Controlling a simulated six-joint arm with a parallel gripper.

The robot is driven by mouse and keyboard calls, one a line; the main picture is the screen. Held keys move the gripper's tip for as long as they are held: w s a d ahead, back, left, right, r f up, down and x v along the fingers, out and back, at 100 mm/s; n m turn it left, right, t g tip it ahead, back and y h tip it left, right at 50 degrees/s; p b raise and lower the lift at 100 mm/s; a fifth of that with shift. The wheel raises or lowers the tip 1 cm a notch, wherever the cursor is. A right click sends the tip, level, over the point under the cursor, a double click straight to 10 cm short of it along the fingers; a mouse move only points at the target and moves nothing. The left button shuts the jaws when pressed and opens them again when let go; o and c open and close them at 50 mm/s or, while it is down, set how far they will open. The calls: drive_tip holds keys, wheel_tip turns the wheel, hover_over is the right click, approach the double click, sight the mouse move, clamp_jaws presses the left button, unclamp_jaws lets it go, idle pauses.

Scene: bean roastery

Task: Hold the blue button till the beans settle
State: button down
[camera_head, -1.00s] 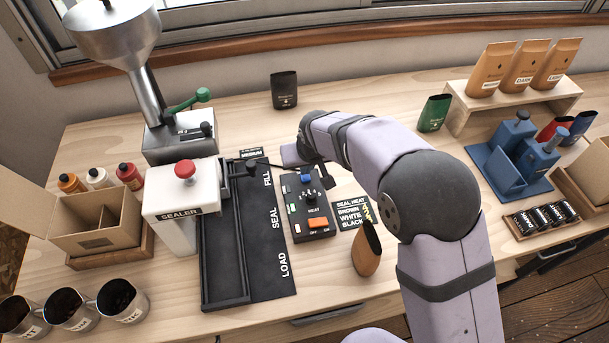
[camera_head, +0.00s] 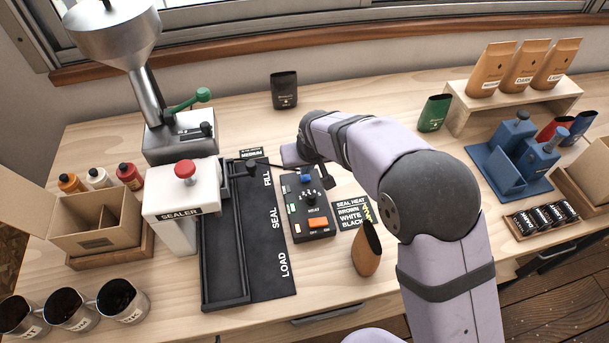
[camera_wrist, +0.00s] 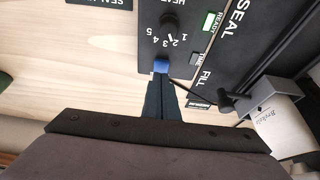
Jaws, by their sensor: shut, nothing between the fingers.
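The blue button (camera_head: 305,178) is at the far end of the black control box (camera_head: 312,224). It also shows in the wrist view (camera_wrist: 160,66), just ahead of my fingertips. My gripper (camera_wrist: 161,77) is shut and empty, with its dark fingertips at the button's edge and seemingly against it. How far the button is pressed I cannot tell. The box has a numbered heat dial (camera_wrist: 170,24), an orange switch (camera_head: 318,222) and a green READY light (camera_wrist: 209,22). No beans are clearly visible. In the head view my wrist hides part of the area behind the button.
The sealer (camera_head: 182,205) and its black tray (camera_head: 225,285) stand left of the box. The hopper machine (camera_head: 180,135) is behind, near a thin black lever (camera_wrist: 224,103). A brown pouch (camera_head: 367,250) stands close to my arm. A black pouch (camera_head: 284,90) stands at the back.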

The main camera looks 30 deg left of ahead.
sight(306, 178)
drive_tip(key=shift+f+b, duration=0.55)
drive_tip(key=shift+f, duration=0.3)
idle(2.1)
drive_tip(key=shift+r, duration=0.2)
drive_tip(key=shift+r+p, duration=2.2)
drive_tip(key=shift+r, duration=0.7)
drive_tip(key=w+d+r+m+h, duration=0.2)
drive_tip(key=d+m, duration=0.2)
drive_tip(key=d, duration=2.2)
drive_tip(key=s+d+m+g+h, duration=0.1)
drive_tip(key=s+d+m+g, duration=0.2)
drive_tip(key=s+d, duration=1.3)
drive_tip(key=d+m, duration=0.2)
drive_tip(key=d, duration=0.1)
drive_tip(key=shift+s+f, duration=0.2)
drive_tip(key=shift+f, duration=0.2)
